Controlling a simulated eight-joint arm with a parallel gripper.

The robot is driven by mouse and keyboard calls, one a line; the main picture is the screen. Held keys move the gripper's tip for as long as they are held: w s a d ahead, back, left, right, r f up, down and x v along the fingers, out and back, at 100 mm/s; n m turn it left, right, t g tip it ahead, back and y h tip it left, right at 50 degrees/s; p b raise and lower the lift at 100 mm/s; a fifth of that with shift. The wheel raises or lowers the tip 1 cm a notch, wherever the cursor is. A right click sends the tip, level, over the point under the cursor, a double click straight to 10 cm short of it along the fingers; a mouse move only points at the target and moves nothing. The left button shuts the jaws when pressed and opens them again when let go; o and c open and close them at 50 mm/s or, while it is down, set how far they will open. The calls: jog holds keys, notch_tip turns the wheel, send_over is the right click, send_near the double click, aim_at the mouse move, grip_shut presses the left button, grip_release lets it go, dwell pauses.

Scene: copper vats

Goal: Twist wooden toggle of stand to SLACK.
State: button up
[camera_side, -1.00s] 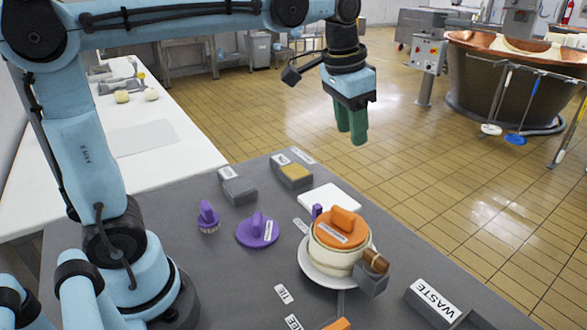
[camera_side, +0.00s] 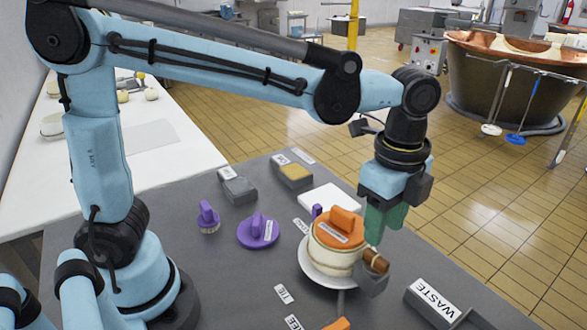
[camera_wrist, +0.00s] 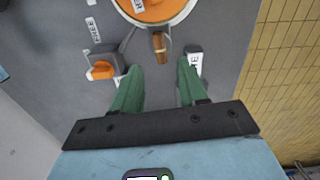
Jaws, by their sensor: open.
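The wooden toggle (camera_side: 375,260) is a short brown piece on a grey block (camera_side: 372,284) at the right side of the stand. It also shows in the wrist view (camera_wrist: 159,47), ahead of the fingers and between their lines. The stand holds a cream pot (camera_side: 330,258) with an orange lid (camera_side: 337,228) on a white round plate (camera_side: 318,280). My gripper (camera_side: 380,236) has green fingers, open and empty, just above the toggle in the side view. In the wrist view my gripper (camera_wrist: 158,75) shows a clear gap between its fingertips. I cannot read a SLACK mark.
A purple lid (camera_side: 258,230), a purple-handled brush (camera_side: 208,217), grey blocks (camera_side: 237,188) and a white board (camera_side: 328,198) lie on the grey table. An orange piece (camera_wrist: 102,70) sits near the left finger.

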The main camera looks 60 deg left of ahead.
aim_at(377, 256)
jog(key=shift+f, duration=3.3)
grip_shut()
